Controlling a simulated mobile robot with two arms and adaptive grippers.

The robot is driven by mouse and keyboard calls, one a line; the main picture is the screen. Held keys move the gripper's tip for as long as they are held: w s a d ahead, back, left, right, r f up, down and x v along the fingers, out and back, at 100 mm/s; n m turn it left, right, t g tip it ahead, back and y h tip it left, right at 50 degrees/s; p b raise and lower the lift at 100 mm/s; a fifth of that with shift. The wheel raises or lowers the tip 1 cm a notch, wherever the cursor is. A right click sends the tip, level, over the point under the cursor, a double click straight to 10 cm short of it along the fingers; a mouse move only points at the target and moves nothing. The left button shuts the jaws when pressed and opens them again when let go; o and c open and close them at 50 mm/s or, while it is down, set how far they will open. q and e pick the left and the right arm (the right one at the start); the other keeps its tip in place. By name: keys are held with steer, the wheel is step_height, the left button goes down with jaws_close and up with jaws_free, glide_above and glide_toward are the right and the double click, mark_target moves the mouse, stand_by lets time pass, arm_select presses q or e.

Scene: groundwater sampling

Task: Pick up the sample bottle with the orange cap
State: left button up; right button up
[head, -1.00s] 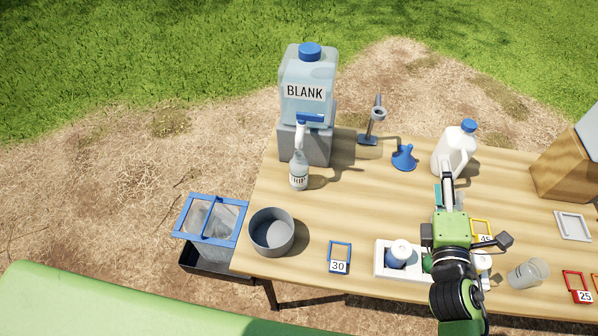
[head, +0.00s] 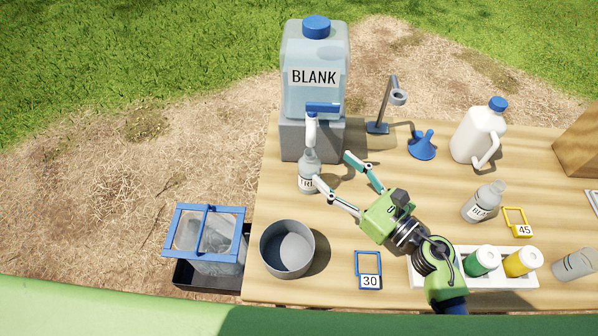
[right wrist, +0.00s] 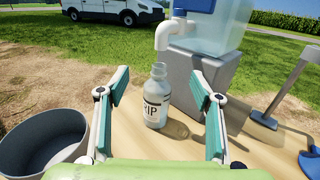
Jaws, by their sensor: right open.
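No orange cap shows in either view. A clear, uncapped bottle (head: 309,173) stands upright on the table below the blank dispenser's spigot. Its label, partly cut off, reads "RIP" in the right wrist view (right wrist: 157,100). My right gripper (head: 331,168) is open and empty, its fingers pointing at this bottle. In the right wrist view the bottle stands ahead, between the two fingers (right wrist: 160,80), apart from both. Another uncapped bottle (head: 483,203) with a "BL" label stands to the right. My left gripper is not in view.
The blank dispenser (head: 314,75) on its grey stand (head: 293,140) rises behind the bottle. A grey bowl (head: 287,248) is at front left. A blue funnel (head: 422,146), ring stand (head: 378,128) and white jug (head: 478,135) are behind right. A blue frame marked 30 (head: 368,256) lies in front.

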mark_target(311, 172)
steer(key=f, duration=0.3)
steer(key=f+b, duration=0.1)
steer(key=f, duration=0.5)
steer(key=shift+w+a+f+b, duration=0.1)
steer(key=shift+w+a+b, duration=0.15)
steer(key=shift+w+b, duration=0.1)
steer(key=shift+w+a+r, duration=0.2)
steer(key=shift+w+a, duration=0.05)
steer(key=shift+a, duration=0.1)
steer(key=shift+w+a+p, duration=0.35)
steer(key=shift+w+a, duration=0.05)
steer(key=p+x, duration=0.1)
steer(key=x, duration=0.4)
steer(key=shift+w+a+f, duration=0.1)
steer(key=shift+w+a, duration=0.1)
steer(key=shift+w, duration=0.05)
steer(key=c, duration=1.4)
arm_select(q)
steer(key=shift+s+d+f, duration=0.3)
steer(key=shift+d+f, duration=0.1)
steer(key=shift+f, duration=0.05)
